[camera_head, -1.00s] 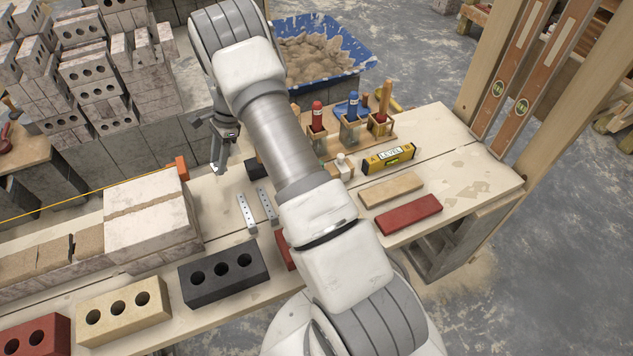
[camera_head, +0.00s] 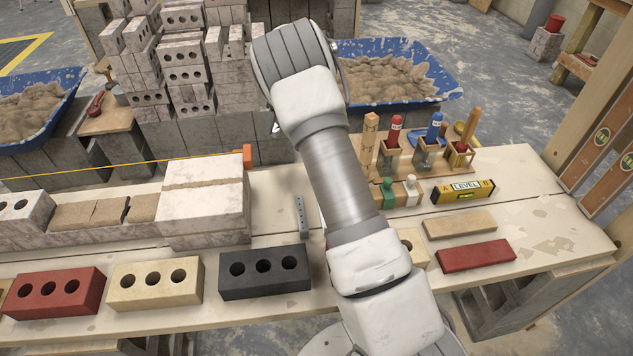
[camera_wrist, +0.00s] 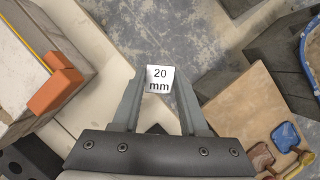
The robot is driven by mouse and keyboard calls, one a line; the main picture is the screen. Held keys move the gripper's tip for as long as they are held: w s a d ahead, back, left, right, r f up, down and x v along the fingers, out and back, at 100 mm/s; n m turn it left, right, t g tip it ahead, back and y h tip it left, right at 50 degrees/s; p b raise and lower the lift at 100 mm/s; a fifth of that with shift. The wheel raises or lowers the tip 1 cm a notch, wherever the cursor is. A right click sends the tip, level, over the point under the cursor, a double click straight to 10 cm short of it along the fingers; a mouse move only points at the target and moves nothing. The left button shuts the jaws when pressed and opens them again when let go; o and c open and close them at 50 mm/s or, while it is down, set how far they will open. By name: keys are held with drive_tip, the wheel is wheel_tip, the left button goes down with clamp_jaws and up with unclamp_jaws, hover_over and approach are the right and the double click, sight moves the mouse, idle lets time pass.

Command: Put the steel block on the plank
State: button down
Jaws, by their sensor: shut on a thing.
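In the wrist view, a small pale block marked "20 mm" (camera_wrist: 159,79), which looks like the steel block, sits between the fingertips of my gripper (camera_wrist: 159,88). My gripper is shut on it. Grey floor and pale bench wood show beneath and around the block. In the head view my arm hides the gripper and the block. The bench top (camera_head: 560,235) is made of pale wooden boards. I cannot tell for sure which board is the plank.
An orange block (camera_wrist: 53,97) is on the brickwork left of my gripper. A wooden tool board (camera_wrist: 240,115) lies to the right. A black brick (camera_head: 264,273), a perforated metal strip (camera_head: 303,215) and a yellow level (camera_head: 463,190) rest on the bench. Mortar tubs (camera_head: 397,75) stand behind.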

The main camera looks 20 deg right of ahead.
drive_tip(key=b, duration=0.5)
hover_over(279, 187)
drive_tip(key=s, duration=0.1)
drive_tip(key=f, duration=0.4)
drive_tip(key=d+f, duration=0.1)
drive_tip(key=f, duration=0.2)
drive_tip(key=shift+f+b, duration=0.85)
drive_tip(key=shift+f, duration=1.1)
drive_tip(key=shift+f, duration=0.15)
drive_tip(key=shift+c, duration=2.2)
unclamp_jaws()
